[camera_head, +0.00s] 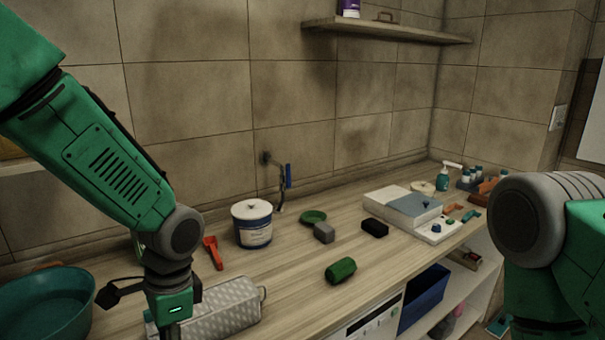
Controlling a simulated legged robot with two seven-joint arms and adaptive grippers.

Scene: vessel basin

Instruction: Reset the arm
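My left arm (115,160) comes in from the left and bends down over the counter's front left part. Its green and black wrist end (171,304), with a small lit mark, is at the bottom edge of the picture. The fingers of my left gripper are not clearly visible, so I cannot see whether it is open or holds anything. My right arm (545,230) shows only as a grey joint and green link at the right edge. My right gripper is outside the picture.
The wooden counter (290,290) holds a teal basin (45,310), a patterned grey case (222,306) beside my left wrist, a red tool (213,252), a white-blue tub (252,224), a green roll (341,270), a dark block (375,227) and a white-grey box (405,206). A shelf (385,29) hangs above.

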